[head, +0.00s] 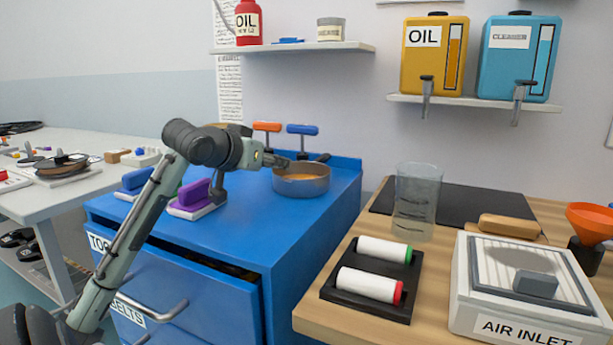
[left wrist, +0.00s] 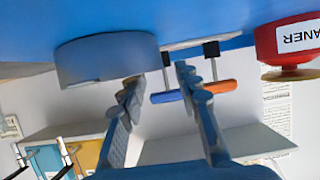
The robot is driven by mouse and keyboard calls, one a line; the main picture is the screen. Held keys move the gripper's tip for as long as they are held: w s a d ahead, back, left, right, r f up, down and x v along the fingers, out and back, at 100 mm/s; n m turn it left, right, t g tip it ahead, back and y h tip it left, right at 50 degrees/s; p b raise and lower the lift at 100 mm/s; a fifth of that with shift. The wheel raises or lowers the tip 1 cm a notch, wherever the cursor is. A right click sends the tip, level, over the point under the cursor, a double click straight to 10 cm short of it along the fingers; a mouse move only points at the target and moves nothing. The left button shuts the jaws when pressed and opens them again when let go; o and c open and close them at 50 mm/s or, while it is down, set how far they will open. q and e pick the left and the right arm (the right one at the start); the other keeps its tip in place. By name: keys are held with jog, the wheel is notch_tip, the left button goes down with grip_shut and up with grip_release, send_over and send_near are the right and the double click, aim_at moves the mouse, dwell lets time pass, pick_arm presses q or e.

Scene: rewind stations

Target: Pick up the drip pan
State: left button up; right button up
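The drip pan (head: 301,184) is a round grey pan with something orange-brown inside, standing on the blue cabinet's top. Part of its rim is hidden by my left gripper (head: 285,161), which reaches over it from the left. In the left wrist view, which is upside down, the pan (left wrist: 100,62) is a grey round wall at the upper left. My left gripper (left wrist: 158,78) is open and empty there, its left finger overlapping the pan's right edge in the picture. I cannot tell whether they touch. My right gripper is not in view.
Orange (head: 267,127) and blue (head: 302,129) T-handles stand behind the pan. A red cleaner can (left wrist: 288,42) stands close by. Purple (head: 195,194) and blue (head: 138,179) handled blocks sit at the cabinet's left. A wooden bench (head: 318,314) stands at right.

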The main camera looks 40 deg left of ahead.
pick_arm(q)
jog(key=shift+x, duration=1.3)
grip_shut()
jog(key=shift+r, duration=0.1)
